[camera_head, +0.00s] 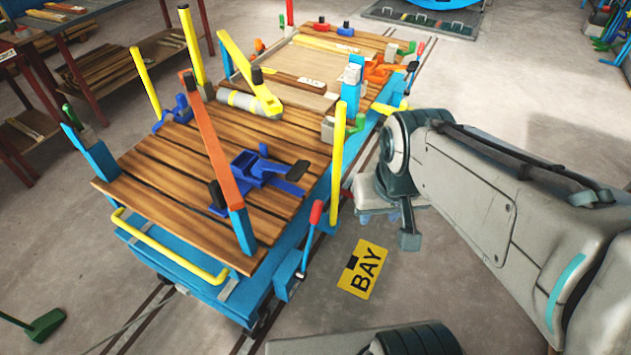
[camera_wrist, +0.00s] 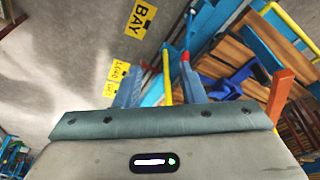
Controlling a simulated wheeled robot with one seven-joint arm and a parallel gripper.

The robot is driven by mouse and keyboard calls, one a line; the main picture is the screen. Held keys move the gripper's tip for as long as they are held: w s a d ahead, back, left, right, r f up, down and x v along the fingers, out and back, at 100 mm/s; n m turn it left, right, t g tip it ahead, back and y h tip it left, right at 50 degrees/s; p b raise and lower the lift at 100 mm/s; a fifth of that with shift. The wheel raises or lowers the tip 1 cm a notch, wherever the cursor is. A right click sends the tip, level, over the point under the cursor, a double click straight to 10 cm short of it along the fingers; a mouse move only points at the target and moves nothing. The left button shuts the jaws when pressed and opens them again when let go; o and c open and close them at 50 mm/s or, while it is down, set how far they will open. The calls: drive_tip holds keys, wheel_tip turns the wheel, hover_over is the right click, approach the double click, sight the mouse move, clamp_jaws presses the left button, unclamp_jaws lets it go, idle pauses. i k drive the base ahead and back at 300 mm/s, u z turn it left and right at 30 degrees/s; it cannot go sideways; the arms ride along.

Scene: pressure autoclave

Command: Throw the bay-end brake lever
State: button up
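The bay-end brake lever (camera_head: 316,212) has a red grip on a thin shaft and stands at the near side corner of the blue cart, beside the yellow BAY plate (camera_head: 363,270). It leans slightly. My gripper (camera_head: 378,216) hangs to the right of the lever in the head view, apart from it. In the wrist view the two blue-grey fingers of my gripper (camera_wrist: 160,86) are spread with nothing held between them. A red grip (camera_wrist: 185,58) shows beside the right finger, which partly hides what lies below it.
The blue cart (camera_head: 190,280) with a plank deck (camera_head: 170,185) stands on rails. Upright yellow posts (camera_head: 337,165) and an orange post (camera_head: 215,150) rise from it. A blue clamp (camera_head: 262,172) lies on the deck. Bare floor surrounds the BAY plate.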

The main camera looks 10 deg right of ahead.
sight(301, 274)
drive_tip(key=u, duration=0.15)
drive_tip(key=i, duration=0.45)
drive_tip(key=u, duration=0.25)
drive_tip(key=k, duration=1.3)
drive_tip(key=z, duration=0.55)
drive_tip(key=i, duration=1.4)
drive_tip(key=u, duration=0.3)
